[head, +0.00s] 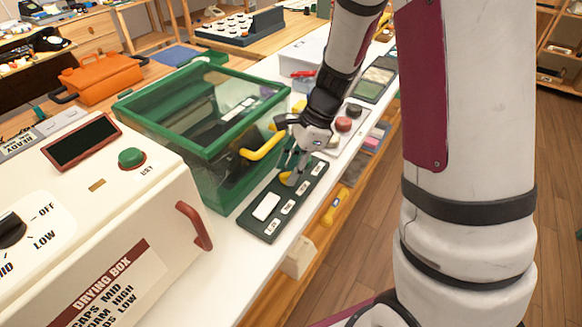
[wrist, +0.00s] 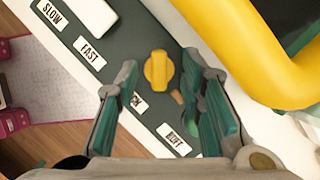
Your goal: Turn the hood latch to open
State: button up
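A yellow knob (wrist: 158,70) sits on a dark green panel (head: 258,229) with several labels. I take it for the hood latch; it shows in the head view (head: 285,178) just below my gripper. A nearby label (wrist: 138,103) is partly hidden by a finger. My gripper (wrist: 160,66) is open, with one finger on each side of the knob and a gap on both sides. I cannot tell how deep the fingertips are. The clear hood with a green frame (head: 205,152) is down, and its yellow handle (head: 263,147) is beside my gripper.
A cream drying box (head: 100,215) with a red handle (head: 195,226) stands at the front left. Red and dark round pieces (head: 344,124) lie beyond my gripper. An orange case (head: 102,77) stands behind. The white counter's front edge is close to the panel.

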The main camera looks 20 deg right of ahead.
jog(key=v, duration=1.2)
jog(key=shift+r, duration=0.1)
jog(key=shift+c, duration=0.2)
jog(key=p+v, duration=0.2)
jog(key=p, duration=0.7)
jog(key=shift+a, duration=0.2)
jog(key=shift+s+p, duration=0.1)
jog(key=shift+p, duration=0.7)
jog(key=x, duration=1.4)
jog(key=shift+d+p, duration=0.2)
jog(key=shift+p, duration=0.1)
